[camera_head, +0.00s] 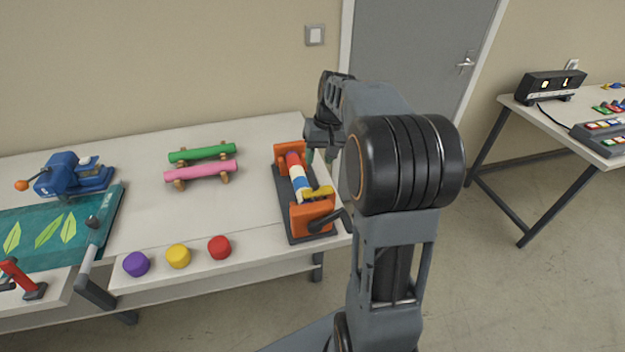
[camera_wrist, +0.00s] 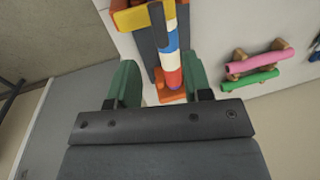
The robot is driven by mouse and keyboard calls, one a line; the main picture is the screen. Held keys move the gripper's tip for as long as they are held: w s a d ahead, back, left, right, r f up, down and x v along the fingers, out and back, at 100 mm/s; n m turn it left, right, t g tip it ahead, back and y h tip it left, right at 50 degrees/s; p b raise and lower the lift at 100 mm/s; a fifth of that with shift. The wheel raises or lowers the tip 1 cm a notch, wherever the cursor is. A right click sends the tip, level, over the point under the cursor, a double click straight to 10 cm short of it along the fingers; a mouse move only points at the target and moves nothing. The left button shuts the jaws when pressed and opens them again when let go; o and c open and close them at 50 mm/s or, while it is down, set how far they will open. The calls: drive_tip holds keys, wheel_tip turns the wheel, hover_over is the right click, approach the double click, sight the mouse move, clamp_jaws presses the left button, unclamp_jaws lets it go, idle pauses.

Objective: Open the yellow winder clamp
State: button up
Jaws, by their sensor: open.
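The winder (camera_head: 291,224) stands at the right end of the table, with orange end blocks on a dark base. A roll (camera_head: 297,175) striped white, blue, red and yellow lies between the blocks. The yellow winder clamp (camera_head: 318,192) sits across the roll near its front end and sticks out to the right. In the wrist view the clamp (camera_wrist: 133,17) shows at the top, left of the roll. My gripper (camera_wrist: 162,82) is open and empty, its green fingers apart. It is beyond the winder's back end in the head view, partly hidden by my arm.
Green (camera_head: 203,152) and pink (camera_head: 201,171) rolls lie on small wooden stands left of the winder. Purple, yellow and red knobs (camera_head: 219,246) line the table's front edge. A blue device (camera_head: 72,174) and a leaf-patterned mat (camera_head: 50,228) are at left. Another table stands right.

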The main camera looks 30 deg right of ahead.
sight(313, 177)
drive_tip(key=f, duration=0.3)
drive_tip(key=a+f, duration=0.1)
drive_tip(key=f, duration=0.4)
drive_tip(key=shift+w+a+f, duration=0.15)
drive_tip(key=shift+a+f, duration=0.15)
drive_tip(key=shift+a, duration=0.05)
drive_tip(key=shift+c, duration=0.2)
clamp_jaws()
